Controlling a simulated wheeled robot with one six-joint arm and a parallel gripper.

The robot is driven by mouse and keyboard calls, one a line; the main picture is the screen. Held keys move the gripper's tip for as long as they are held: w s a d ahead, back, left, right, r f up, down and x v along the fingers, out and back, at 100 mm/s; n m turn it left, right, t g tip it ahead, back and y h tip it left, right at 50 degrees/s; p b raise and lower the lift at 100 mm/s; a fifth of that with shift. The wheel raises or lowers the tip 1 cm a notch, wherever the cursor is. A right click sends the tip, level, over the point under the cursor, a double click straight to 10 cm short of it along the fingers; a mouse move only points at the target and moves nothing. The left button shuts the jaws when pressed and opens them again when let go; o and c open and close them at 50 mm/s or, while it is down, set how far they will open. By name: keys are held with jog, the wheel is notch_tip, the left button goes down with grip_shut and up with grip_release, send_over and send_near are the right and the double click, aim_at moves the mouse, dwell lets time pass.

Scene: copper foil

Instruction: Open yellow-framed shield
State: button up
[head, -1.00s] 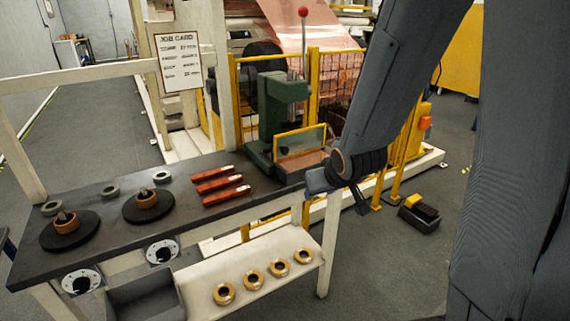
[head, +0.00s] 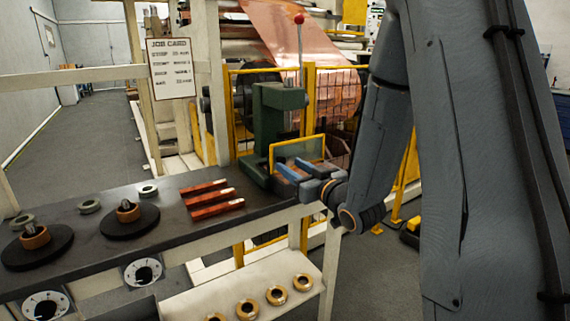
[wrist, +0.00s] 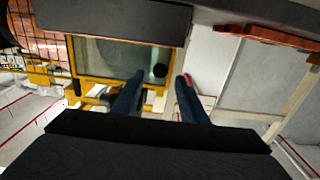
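The yellow-framed shield (head: 297,150), with a clear pane, stands at the front of the green press (head: 270,120) at the right end of the bench.
Two black discs with copper-coloured rings (head: 130,222) stand further left. A lower shelf (head: 205,300) holds several brass rings. A yellow fence (head: 309,95) and copper foil rolls stand behind.

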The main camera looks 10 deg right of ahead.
aim_at(283, 160)
jog(key=shift+x, duration=2.1)
jog(key=shift+c, duration=0.4)
grip_shut()
